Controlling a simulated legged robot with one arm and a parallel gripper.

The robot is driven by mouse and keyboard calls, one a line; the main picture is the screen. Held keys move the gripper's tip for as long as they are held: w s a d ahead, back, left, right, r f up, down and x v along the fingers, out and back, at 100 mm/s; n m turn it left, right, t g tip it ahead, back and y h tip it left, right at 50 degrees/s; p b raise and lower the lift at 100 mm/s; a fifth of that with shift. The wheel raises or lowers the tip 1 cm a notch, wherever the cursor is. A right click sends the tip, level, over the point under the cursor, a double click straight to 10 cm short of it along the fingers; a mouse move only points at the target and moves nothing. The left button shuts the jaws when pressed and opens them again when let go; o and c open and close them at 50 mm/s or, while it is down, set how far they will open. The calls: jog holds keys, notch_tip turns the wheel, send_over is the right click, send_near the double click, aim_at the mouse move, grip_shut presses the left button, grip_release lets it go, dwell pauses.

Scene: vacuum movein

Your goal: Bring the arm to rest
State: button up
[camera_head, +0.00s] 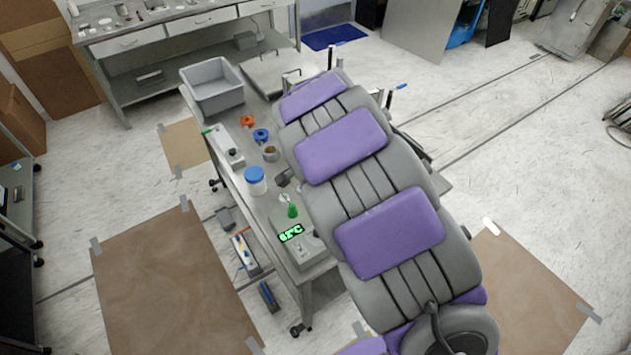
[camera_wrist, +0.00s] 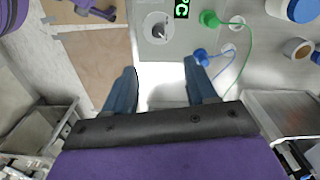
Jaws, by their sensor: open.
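In the wrist view my gripper (camera_wrist: 160,85) has its two blue-grey fingers spread wide, with nothing between them. Past the fingers lies a light grey device (camera_wrist: 158,28) with a round knob and a green-lit display. It also shows in the head view as a grey box (camera_head: 309,248) on the near end of the cart. My grey and purple padded body parts cover the middle of the head view. I cannot make out the gripper's fingers there.
A metal cart (camera_head: 237,185) carries a grey bin (camera_head: 212,86), a blue-lidded jar (camera_head: 255,181) and small blue and orange items. A long workbench (camera_head: 180,35) stands at the back left. Brown sheets (camera_head: 170,275) are taped to the floor. Open floor lies at the right.

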jog(key=s+d+r+n+b, duration=0.3)
jog(key=s+d+r+b, duration=0.3)
jog(key=s+d, duration=0.6)
jog(key=s+d+n+g+b, duration=0.1)
jog(key=s+n, duration=0.5)
jog(key=s, duration=1.5)
jog(key=shift+d+f+g+b, duration=0.4)
jog(key=shift+d+b, duration=0.4)
jog(key=shift+d, duration=0.2)
